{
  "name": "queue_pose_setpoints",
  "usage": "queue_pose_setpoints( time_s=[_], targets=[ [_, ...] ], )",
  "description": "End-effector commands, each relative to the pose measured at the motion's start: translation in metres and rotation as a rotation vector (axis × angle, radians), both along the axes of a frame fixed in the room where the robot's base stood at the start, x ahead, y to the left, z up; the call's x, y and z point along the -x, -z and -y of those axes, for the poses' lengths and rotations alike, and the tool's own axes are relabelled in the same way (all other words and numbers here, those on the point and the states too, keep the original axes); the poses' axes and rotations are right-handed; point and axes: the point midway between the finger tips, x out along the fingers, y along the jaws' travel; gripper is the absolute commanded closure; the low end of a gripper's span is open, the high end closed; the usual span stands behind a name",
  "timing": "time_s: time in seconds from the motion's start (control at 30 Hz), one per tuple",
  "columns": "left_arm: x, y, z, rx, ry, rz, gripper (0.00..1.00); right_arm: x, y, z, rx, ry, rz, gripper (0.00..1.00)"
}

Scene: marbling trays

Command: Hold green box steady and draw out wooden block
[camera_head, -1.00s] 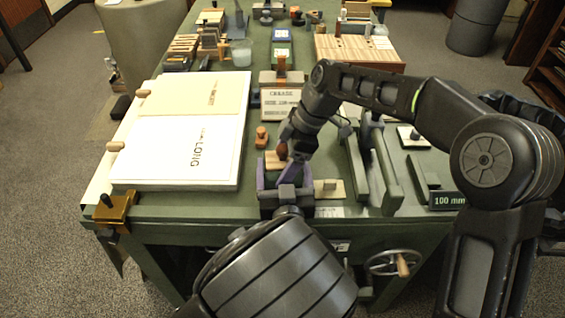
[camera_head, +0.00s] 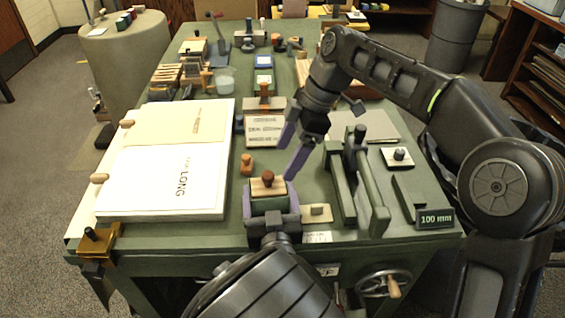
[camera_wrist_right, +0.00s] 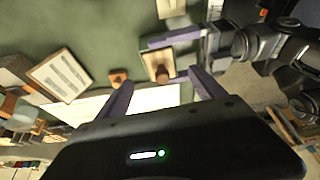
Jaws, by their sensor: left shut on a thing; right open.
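The green box (camera_head: 268,205) stands near the table's front edge. My left gripper (camera_head: 271,216) is shut on it, with purple fingers along its sides. The wooden block (camera_head: 259,189), pale with a dark brown knob (camera_head: 268,178), sits at the top of the box; how deep it goes in cannot be told. My right gripper (camera_head: 294,152) is open and empty, above and behind the block, apart from it. In the right wrist view the block (camera_wrist_right: 151,59) and knob (camera_wrist_right: 162,75) show beyond and between the open fingers (camera_wrist_right: 161,92), near a left gripper finger (camera_wrist_right: 175,38).
A small orange-brown wooden piece (camera_head: 247,164) stands behind and left of the box. A large white board with sheets (camera_head: 210,204) lies left. A framed text plate (camera_head: 264,130) lies behind.

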Motion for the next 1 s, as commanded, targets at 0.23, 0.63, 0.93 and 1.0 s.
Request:
queue_pose_setpoints(
  time_s=[0.23,0.63,0.93,1.0],
  targets=[
    [0.000,-0.001,0.000,0.000,0.000,0.001,0.67,0.000,-0.002,0.001,0.000,0.000,-0.001,0.21],
    [0.000,-0.001,0.000,0.001,0.000,0.001,0.67,0.000,-0.001,0.000,0.000,0.000,-0.001,0.21],
    [0.000,-0.001,0.000,0.001,0.000,0.001,0.67,0.001,0.015,-0.006,0.001,-0.001,-0.003,0.21],
    [0.000,-0.001,0.000,0.001,0.000,0.001,0.67,0.002,0.024,-0.010,0.001,-0.002,-0.005,0.21]
  ],
)
